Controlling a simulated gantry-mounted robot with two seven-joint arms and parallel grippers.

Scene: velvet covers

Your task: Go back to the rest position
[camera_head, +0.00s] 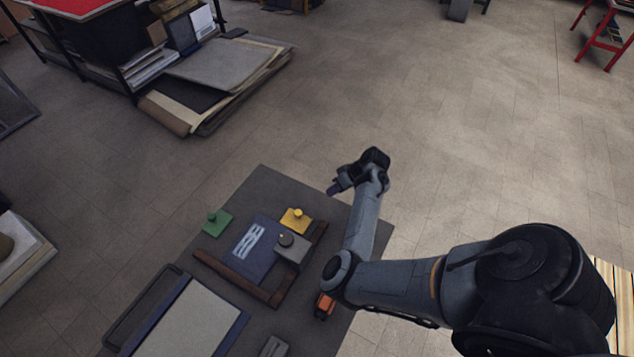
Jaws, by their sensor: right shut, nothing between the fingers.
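My right arm comes in from the lower right and reaches over the right side of the dark grey table (262,188). My right gripper (334,188) is at the end of it, near the table's far right edge, shut and empty. It is apart from the things on the table. My left gripper is not in view.
On the table are a green knobbed block (217,224), a yellow one (296,222), a grey one (290,249), a blue panel (257,262), a brown frame (232,278), an orange item (324,303) partly behind my arm, and a pale-topped tray (190,320). Open floor lies beyond.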

